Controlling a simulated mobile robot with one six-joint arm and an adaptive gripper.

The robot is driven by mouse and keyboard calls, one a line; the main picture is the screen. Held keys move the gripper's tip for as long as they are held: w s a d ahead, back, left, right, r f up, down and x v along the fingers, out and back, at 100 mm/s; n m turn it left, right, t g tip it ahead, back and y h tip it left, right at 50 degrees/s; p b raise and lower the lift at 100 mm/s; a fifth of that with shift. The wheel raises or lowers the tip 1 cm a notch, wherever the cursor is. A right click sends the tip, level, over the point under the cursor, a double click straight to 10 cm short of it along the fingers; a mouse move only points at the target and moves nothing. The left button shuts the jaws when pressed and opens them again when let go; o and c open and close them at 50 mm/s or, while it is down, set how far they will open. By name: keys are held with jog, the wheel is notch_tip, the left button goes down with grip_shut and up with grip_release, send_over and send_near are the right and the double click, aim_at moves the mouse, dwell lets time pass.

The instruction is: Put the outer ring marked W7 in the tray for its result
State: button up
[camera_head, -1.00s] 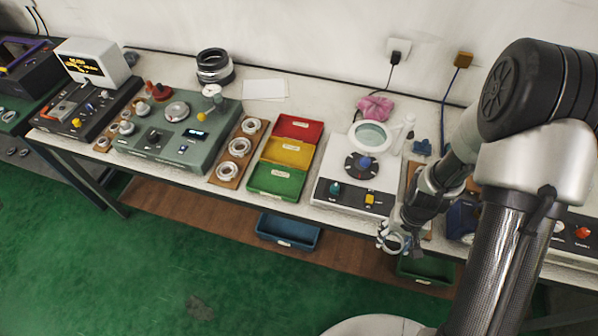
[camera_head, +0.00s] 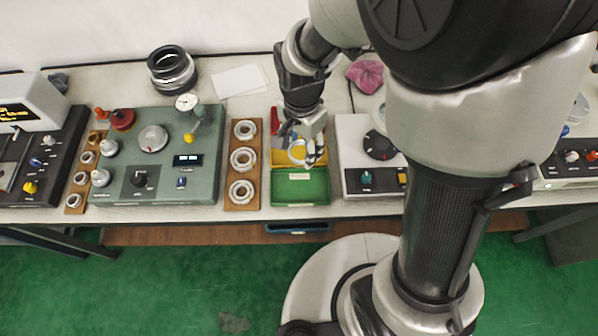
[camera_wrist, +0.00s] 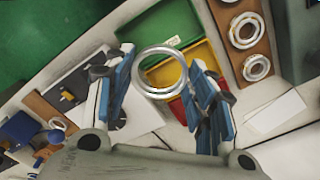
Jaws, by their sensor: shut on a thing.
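My gripper (camera_head: 302,146) is shut on a pale metal outer ring (camera_head: 290,152), held above the trays. In the wrist view the ring (camera_wrist: 160,94) sits between the blue-padded fingers of my gripper (camera_wrist: 163,70). No marking on it is legible. Below are a green tray (camera_head: 300,188), a yellow tray (camera_head: 284,160) and a red tray (camera_head: 274,122), which my arm partly hides. In the head view the ring overlaps the yellow tray. The wrist view shows the green tray (camera_wrist: 160,28), the yellow tray (camera_wrist: 206,55) and part of the red tray (camera_wrist: 178,108).
A wooden board (camera_head: 242,176) with three rings lies left of the trays, beside a green tester (camera_head: 140,185). A white device with a dark disc (camera_head: 352,150) stands to the right. White paper (camera_head: 240,80) lies behind. My arm hides much of the right bench.

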jog(key=b, duration=0.5)
send_over(300, 188)
notch_tip(300, 188, down, 15)
jog(key=shift+s, duration=0.1)
jog(key=shift+f+b, duration=0.75)
jog(key=shift+f, duration=1.6)
jog(key=shift+r, duration=0.1)
jog(key=o, duration=0.6)
jog(key=shift+f, duration=0.2)
jog(key=shift+o, duration=1.1)
